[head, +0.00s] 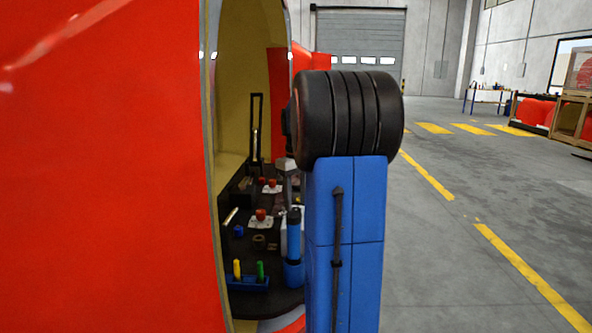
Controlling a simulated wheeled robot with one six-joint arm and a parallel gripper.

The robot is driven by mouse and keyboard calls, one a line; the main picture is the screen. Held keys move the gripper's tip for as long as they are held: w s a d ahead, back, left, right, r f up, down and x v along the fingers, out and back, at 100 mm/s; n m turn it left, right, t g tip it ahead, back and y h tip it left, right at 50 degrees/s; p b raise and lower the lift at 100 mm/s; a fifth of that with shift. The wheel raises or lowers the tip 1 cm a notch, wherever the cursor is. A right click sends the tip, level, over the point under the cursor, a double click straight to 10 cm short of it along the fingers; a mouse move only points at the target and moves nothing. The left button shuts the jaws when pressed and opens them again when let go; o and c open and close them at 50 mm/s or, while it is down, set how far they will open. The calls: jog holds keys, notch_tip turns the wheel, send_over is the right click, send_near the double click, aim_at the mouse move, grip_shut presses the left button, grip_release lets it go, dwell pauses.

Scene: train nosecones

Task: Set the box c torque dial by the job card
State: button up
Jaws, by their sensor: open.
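Inside the opening of the red nosecone (110,170) is a dark work surface with small parts on it. A red knob (261,215) sits on a white plate there, and more red knobs on a pale plate (272,187) stand farther back. They are too small to read, so I cannot tell which, if any, is the box c torque dial. I cannot make out a job card. My blue arm with its black joint stands in front of the opening's right side and hides part of the surface. I cannot see my gripper's fingers.
A blue holder (247,284) with a yellow and a green piece is at the front of the surface. A black upright frame (257,128) stands at the back. The nosecone's rim (212,190) borders the opening. Open grey floor (460,220) lies to the right.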

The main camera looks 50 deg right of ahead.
notch_tip(320, 180, up, 15)
dwell(0.4)
dwell(0.5)
